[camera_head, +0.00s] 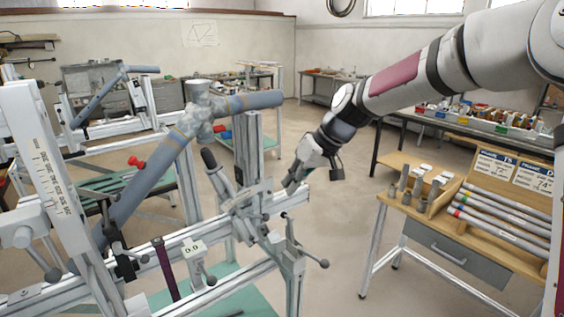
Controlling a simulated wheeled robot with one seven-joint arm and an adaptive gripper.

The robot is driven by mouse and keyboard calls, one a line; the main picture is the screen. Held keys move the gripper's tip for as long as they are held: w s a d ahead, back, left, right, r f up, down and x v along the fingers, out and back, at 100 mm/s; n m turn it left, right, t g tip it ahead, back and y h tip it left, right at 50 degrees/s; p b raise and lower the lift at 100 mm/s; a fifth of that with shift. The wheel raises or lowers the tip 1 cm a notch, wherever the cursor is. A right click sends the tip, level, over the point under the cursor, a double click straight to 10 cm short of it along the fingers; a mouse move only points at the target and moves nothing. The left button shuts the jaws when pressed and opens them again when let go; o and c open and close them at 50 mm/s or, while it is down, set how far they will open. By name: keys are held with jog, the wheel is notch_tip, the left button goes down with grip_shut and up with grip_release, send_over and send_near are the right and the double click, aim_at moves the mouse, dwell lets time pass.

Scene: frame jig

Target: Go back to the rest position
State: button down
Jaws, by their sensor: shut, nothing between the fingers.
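My gripper (293,184) is at the end of my arm, which reaches in from the upper right. Its fingers point down and to the left, and they are shut with nothing between them. It hangs just right of the frame jig (215,243), close to the end of a metal rail; I cannot tell whether it touches. In the jig, a blue-grey tube (143,185) slants up to a grey joint piece (199,115), from which a shorter tube (252,101) runs right.
A wooden table (398,205) at the right bears grey fittings and a rack of tubes (504,222). A bench with coloured bins (472,117) stands behind it. A second jig (110,120) is at the back left. The floor (335,240) between jig and table is clear.

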jog(key=s+d+r+m+t+h, duration=0.1)
jog(key=s+d, duration=0.3)
jog(key=s, duration=0.7)
jog(key=s+d+r+m+h, duration=0.2)
jog(key=s+d+r+m, duration=0.1)
jog(key=s, duration=0.8)
jog(key=s+d+r+m+t+h, duration=0.1)
jog(key=s+d+r+h, duration=0.1)
jog(key=s+d, duration=0.4)
jog(key=s+r, duration=0.1)
jog(key=s, duration=0.4)
jog(key=shift+s+d+r+m+t+h, duration=0.2)
jog(key=shift+d+m+t+h, duration=0.1)
jog(key=shift+m, duration=0.1)
